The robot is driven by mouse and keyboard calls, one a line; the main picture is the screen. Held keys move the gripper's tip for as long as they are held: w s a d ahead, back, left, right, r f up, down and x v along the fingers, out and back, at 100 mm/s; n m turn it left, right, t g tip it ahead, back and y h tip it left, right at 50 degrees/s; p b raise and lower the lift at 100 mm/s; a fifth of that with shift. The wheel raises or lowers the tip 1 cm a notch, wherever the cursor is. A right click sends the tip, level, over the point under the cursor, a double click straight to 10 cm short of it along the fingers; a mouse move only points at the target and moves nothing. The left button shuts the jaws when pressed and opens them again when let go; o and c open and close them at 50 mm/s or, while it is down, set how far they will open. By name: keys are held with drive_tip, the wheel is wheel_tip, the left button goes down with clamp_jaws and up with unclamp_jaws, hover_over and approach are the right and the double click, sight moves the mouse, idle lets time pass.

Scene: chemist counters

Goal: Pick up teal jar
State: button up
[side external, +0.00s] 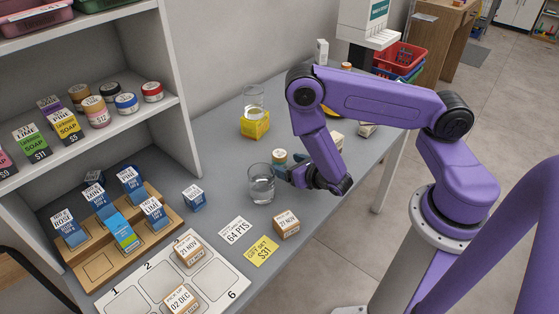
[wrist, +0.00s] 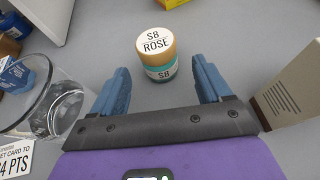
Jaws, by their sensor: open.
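The teal jar (wrist: 160,73) has a tan lid reading "S8 ROSE" and stands upright on the grey counter. It shows in the wrist view just ahead of my gripper (wrist: 160,76), centred between the two blue fingertips with a gap on each side. In the side view the jar (side external: 279,158) stands just beyond my gripper (side external: 287,173), partly hidden behind the fingers. My gripper is open and empty, low over the counter.
A clear glass (side external: 261,184) stands close to the left of my gripper; it also shows in the wrist view (wrist: 47,105). A cream box (wrist: 292,88) stands close on the right. A yellow box (side external: 254,124) with a glass on it is farther back.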

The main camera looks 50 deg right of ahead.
sight(284, 162)
drive_tip(key=x, duration=0.5)
drive_tip(key=shift+w+r, duration=0.1)
drive_tip(key=shift+r, duration=0.2)
drive_tip(key=c, duration=1.1)
